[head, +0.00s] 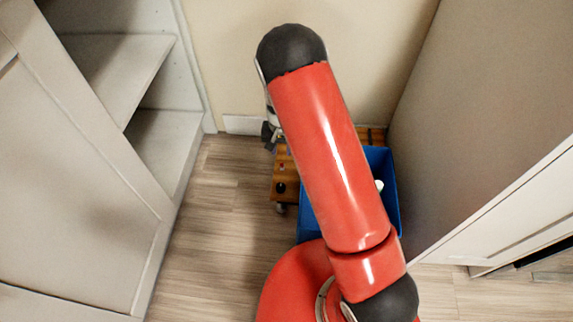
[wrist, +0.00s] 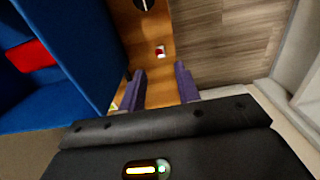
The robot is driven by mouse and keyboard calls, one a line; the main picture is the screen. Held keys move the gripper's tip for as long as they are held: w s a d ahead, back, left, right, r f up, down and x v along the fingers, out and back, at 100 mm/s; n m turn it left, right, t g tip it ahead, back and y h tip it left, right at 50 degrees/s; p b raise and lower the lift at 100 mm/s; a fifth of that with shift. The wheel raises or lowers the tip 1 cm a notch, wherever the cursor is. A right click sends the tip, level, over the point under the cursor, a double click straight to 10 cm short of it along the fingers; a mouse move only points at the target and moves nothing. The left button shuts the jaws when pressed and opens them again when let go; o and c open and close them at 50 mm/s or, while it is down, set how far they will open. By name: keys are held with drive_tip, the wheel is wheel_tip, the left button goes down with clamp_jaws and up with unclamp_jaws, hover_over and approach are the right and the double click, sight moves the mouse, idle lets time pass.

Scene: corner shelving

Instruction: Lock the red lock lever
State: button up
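The red lock lever (wrist: 160,51) is a small red and white piece on a narrow wooden board (wrist: 150,30) in the wrist view. It lies beyond my fingertips, near the middle between them, and nothing touches it. My gripper (wrist: 160,80) has two purple fingers, spread apart with bare wood showing between them. In the head view my gripper (head: 270,135) is small and partly hidden by my arm, beside the wooden board (head: 285,170). The lever is too small to make out surely there.
A blue bin (head: 385,160) stands on the board, right of my gripper, partly behind my arm. In the wrist view its wall (wrist: 80,45) is close on the left, with a red item (wrist: 31,56) inside. White shelving (head: 130,80) is left. Bare floor (head: 215,215) lies between.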

sight(281, 164)
wheel_tip(281, 164, down, 8)
drive_tip(key=shift+f+b, duration=0.2)
drive_tip(key=shift+b, duration=0.2)
clamp_jaws()
